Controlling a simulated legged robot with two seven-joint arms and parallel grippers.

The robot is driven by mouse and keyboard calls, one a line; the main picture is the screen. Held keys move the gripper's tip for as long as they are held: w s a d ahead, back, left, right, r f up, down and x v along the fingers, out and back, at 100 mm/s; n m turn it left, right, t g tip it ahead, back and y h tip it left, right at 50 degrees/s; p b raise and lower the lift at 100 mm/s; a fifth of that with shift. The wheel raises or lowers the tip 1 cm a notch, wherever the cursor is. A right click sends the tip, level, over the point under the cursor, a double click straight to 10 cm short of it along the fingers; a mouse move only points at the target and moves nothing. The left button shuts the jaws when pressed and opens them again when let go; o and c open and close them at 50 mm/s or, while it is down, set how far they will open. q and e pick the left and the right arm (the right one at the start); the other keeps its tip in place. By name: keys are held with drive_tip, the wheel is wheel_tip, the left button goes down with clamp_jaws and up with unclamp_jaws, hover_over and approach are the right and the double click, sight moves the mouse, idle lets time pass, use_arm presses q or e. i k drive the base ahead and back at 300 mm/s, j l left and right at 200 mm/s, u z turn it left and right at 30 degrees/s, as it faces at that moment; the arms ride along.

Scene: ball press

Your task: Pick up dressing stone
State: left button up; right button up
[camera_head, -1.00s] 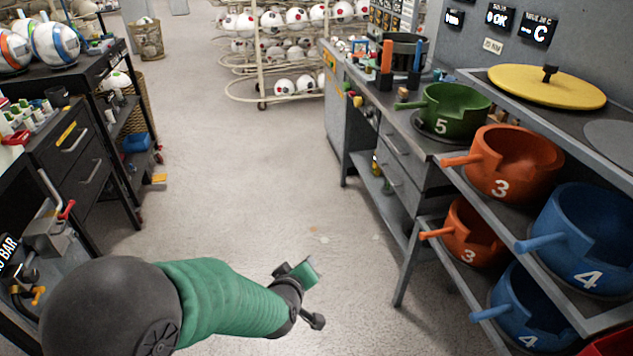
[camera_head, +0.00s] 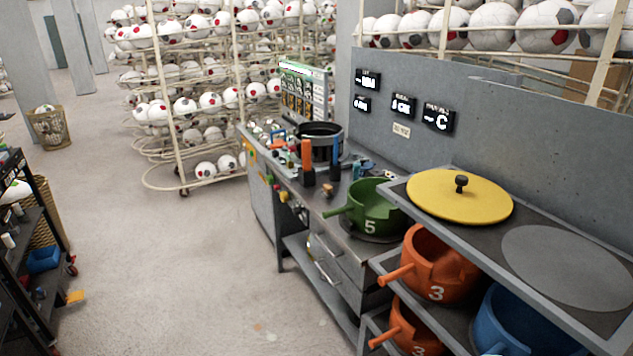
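I cannot pick out the dressing stone for certain among the small items on the grey bench (camera_head: 338,262). An upright orange piece (camera_head: 306,153) and an upright blue piece (camera_head: 336,150) stand on dark bases near the bench's middle. A small tan-topped item (camera_head: 327,189) sits in front of them, too small to identify. Neither of my grippers shows in the head view.
A green pot marked 5 (camera_head: 376,207) stands on the bench's near end. A rack at the right holds a yellow lid (camera_head: 459,195), orange pots (camera_head: 440,266) and a blue pot (camera_head: 510,320). Ball racks (camera_head: 215,100) stand behind. The floor (camera_head: 165,270) left of the bench is clear.

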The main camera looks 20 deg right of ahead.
sight(327, 190)
drive_tip(key=i+z, duration=0.1)
drive_tip(key=i, duration=0.5)
drive_tip(key=i+j+z, duration=0.1)
drive_tip(key=i, duration=0.5)
drive_tip(key=i+j+z, duration=0.1)
drive_tip(key=i, duration=0.45)
drive_tip(key=i+j+z, duration=0.1)
drive_tip(key=i, duration=0.5)
drive_tip(key=j, duration=0.1)
